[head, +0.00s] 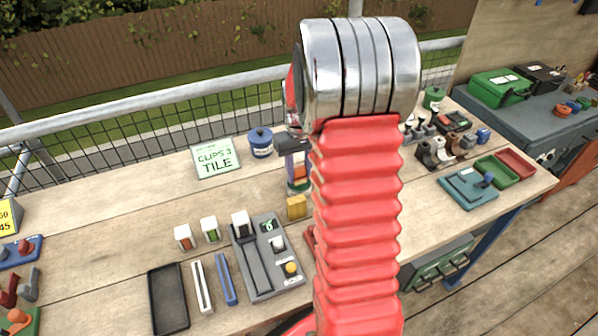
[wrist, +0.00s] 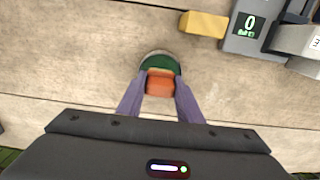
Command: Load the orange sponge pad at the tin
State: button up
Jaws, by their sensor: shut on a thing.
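The orange sponge pad (wrist: 160,82) is held between the two purple fingers of my gripper (wrist: 161,88) in the wrist view. A round tin (wrist: 158,61) with a green inside and a pale rim lies right behind and below the pad. In the head view the pad (head: 299,172) shows as a small orange patch beneath my gripper (head: 294,160), above the green tin (head: 299,187). My red arm hides part of this area. I cannot tell whether the pad touches the tin.
A yellow block (head: 296,207) stands close to the tin, beside a grey scale-like station (head: 265,262). A blue lidded pot (head: 260,142) and a "CLIPS 3 TILE" sign (head: 215,158) stand behind. A black tray (head: 168,300) lies at the front left. Bare bench lies left of the sign.

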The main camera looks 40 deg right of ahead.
aim_at(299, 166)
jog(key=shift+f, duration=0.55)
dwell(1.9)
jog(key=shift+r, duration=3.55)
jog(key=shift+w, duration=0.1)
jog(key=shift+w+d+m, duration=0.1)
jog(key=shift+m, duration=0.3)
jog(key=w+a+f+n, duration=0.1)
jog(key=w+a, duration=0.2)
jog(key=a, duration=0.5)
jog(key=w+a+f+n, duration=0.1)
jog(key=w+a+f, duration=0.1)
jog(key=a, duration=0.7)
jog(key=w+a+f+n, duration=0.1)
jog(key=w+a, duration=0.2)
jog(key=a, duration=0.6)
jog(key=shift+w+f+n, duration=0.25)
jog(key=shift+w+n, duration=0.05)
jog(key=shift+w, duration=0.1)
jog(key=shift+d, duration=0.1)
